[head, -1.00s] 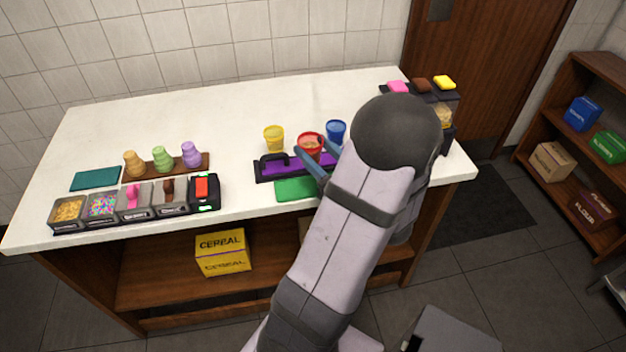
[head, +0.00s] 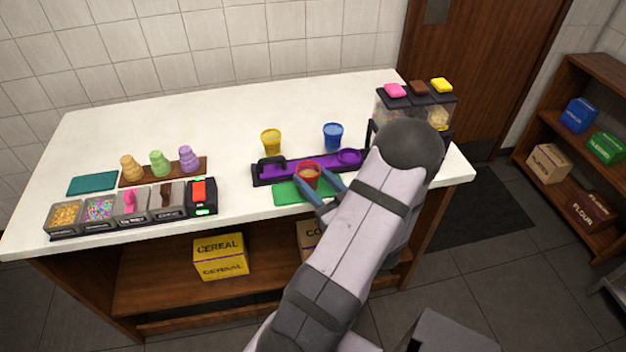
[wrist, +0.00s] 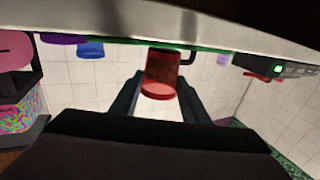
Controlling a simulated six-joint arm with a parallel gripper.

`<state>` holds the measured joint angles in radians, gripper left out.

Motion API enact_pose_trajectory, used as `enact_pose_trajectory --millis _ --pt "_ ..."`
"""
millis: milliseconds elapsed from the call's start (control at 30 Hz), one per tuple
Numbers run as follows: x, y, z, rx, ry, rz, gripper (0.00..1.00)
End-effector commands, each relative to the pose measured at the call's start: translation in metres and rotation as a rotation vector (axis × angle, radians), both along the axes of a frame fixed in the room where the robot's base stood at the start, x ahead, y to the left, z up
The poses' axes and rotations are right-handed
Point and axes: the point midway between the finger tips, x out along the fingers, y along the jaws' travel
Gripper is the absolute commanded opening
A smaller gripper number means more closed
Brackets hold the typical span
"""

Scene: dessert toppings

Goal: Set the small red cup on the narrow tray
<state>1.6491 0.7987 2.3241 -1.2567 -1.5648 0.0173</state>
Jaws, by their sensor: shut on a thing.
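My gripper (head: 312,180) is shut on the cup, with one finger on each side. In the wrist view the red cup (wrist: 162,75) is between the fingers of my gripper (wrist: 158,98), and that view looks upside down. The purple tray has a black rim, a black handle at its left and a round purple ring at its right.
A yellow cup (head: 271,142) and a blue cup (head: 333,136) stand behind the tray. A dispenser (head: 412,108) with coloured lids is at the right. Topping bins (head: 130,206) and stacked scoops (head: 160,164) are at the left. The counter's back middle is clear.

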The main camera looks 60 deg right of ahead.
Motion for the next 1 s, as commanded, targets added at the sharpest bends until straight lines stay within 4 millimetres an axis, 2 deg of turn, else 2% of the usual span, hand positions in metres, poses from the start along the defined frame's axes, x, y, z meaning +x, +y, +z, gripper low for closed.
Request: enact_pose_trajectory --millis 100,533,567,600,633,1000 --pt "0.0 0.0003 -0.0063 0.001 -0.002 0.0 0.17" --pt "0.0 0.0002 -0.0113 0.0 -0.001 0.0 0.17" --pt "-0.0001 0.0001 -0.0104 0.0 -0.001 0.0 0.46" --pt "-0.0001 0.0001 -0.0098 0.0 -0.001 0.0 0.56" --pt "-0.0001 0.0001 -0.0098 0.0 -0.001 0.0 0.6" --pt "-0.0001 0.0001 -0.0068 0.0 -0.001 0.0 0.6"
